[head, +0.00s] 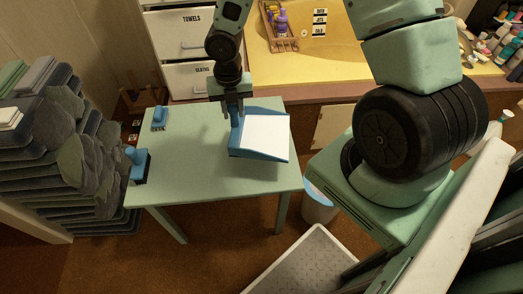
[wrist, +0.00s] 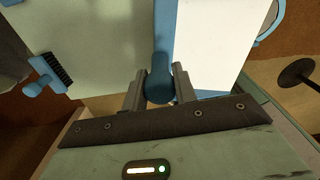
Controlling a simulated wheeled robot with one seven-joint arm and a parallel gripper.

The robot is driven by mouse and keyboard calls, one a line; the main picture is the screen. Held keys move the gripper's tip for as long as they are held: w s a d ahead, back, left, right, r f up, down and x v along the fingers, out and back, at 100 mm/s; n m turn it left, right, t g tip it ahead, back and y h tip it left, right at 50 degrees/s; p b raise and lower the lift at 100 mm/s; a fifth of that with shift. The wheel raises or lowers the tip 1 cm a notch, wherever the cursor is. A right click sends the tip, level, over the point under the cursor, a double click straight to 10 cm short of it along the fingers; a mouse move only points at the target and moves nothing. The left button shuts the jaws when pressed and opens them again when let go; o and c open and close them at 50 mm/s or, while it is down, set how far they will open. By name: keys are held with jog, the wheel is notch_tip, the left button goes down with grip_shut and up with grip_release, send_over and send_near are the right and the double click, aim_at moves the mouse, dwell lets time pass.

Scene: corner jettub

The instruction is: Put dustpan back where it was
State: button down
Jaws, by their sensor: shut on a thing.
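The dustpan (head: 266,138) has a blue rim and handle and a white pan, and is over the right part of the pale green table (head: 190,155). My gripper (head: 232,108) is at its handle, at the pan's upper left. In the wrist view my gripper (wrist: 158,88) is shut on the blue handle (wrist: 161,68), with one finger on each side. The white pan (wrist: 215,45) extends to the right there. I cannot tell whether the dustpan touches the table.
A small blue brush (head: 159,118) lies on the table's left part, and another blue object (head: 138,165) is at its left edge. Stacked grey and green items (head: 70,150) stand left. White drawers (head: 190,80) and a yellow counter (head: 350,60) are behind. A bin (head: 318,205) stands right.

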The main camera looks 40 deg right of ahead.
aim_at(237, 134)
jog(key=shift+s+a+n, duration=0.1)
jog(key=shift+s+n, duration=0.15)
jog(key=shift+n, duration=0.75)
notch_tip(237, 134, down, 10)
jog(key=b, duration=0.3)
jog(key=shift+r, duration=0.1)
jog(key=shift+f, duration=0.2)
jog(key=c, duration=1.1)
grip_release()
